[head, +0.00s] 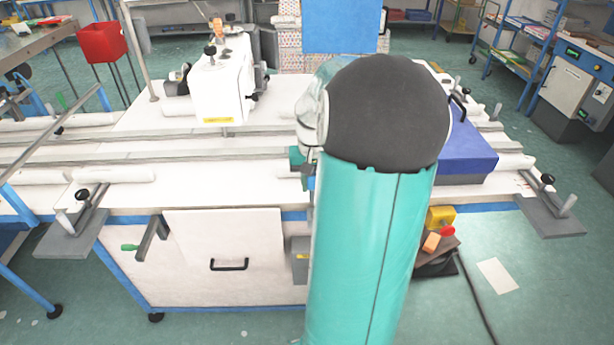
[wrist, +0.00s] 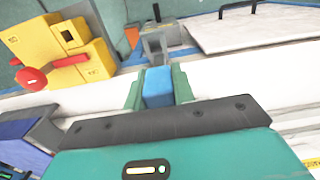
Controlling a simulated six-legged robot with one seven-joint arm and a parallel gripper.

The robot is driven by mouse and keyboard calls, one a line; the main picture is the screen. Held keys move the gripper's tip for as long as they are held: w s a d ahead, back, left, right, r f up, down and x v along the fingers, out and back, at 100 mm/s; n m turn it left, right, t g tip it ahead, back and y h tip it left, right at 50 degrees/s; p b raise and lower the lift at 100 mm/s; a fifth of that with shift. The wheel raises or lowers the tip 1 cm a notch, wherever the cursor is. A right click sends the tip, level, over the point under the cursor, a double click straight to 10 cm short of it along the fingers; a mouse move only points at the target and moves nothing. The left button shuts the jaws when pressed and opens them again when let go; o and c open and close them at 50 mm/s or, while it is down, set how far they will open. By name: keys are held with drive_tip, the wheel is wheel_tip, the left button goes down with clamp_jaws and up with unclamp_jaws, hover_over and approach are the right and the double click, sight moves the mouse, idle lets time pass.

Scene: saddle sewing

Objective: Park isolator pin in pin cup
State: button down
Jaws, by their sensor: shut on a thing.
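My gripper (wrist: 158,88) is shut on a blue block-like piece, which appears to be the isolator pin (wrist: 157,86); its green fingers press on both sides. The pin's far end is hidden. It is held over the white table edge. A grey bracket-like holder (wrist: 155,42), perhaps the pin cup, lies just beyond the fingertips in the wrist view, apart from or overlapped by the pin; I cannot tell. The holder also shows on the table front in the head view (head: 299,249). In the head view my arm hides most of my gripper and the pin.
A yellow box (wrist: 63,52) with a red knob (wrist: 31,79) sits to the side of the holder. A cabinet door with a black handle (head: 229,265) is on the table front. A blue block (head: 467,158) lies on the table's right. A white machine (head: 222,85) stands behind.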

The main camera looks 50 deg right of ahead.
drive_tip(key=shift+d+f, duration=0.1)
drive_tip(key=shift+d, duration=0.25)
drive_tip(key=shift+s+d, duration=0.15)
drive_tip(key=shift+s+a, duration=0.2)
drive_tip(key=shift+w+d, duration=0.15)
drive_tip(key=shift+f, duration=2.45)
drive_tip(key=shift+f, duration=2)
drive_tip(key=c, duration=1.1)
unclamp_jaws()
